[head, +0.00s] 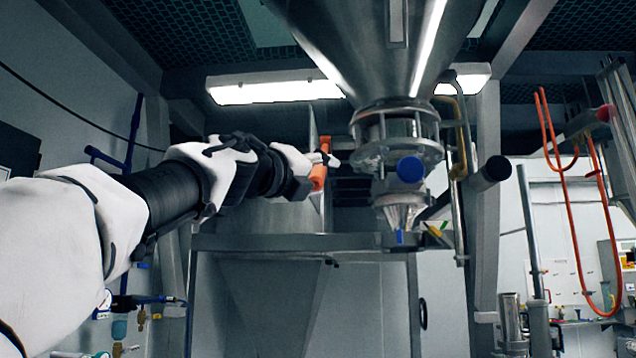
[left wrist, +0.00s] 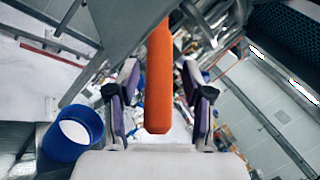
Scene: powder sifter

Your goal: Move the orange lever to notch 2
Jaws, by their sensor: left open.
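The orange lever (head: 319,172) stands near the middle of the head view, tilted a little, beside the steel hopper's lower flange. In the left wrist view the lever (left wrist: 159,80) hangs from the top edge, with its rounded end between the two fingers. My left gripper (head: 322,160) reaches it from the left, and its fingertips overlap the lever in the head view. In the left wrist view the gripper (left wrist: 160,98) is open, with a gap on each side of the lever. The notches cannot be made out. My right gripper is not in view.
A large steel hopper (head: 375,45) hangs above, with a bolted flange (head: 395,140) and a blue round cap (head: 410,169) just right of the lever. A steel frame beam (head: 290,242) runs below. An orange hose (head: 602,230) hangs at the far right.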

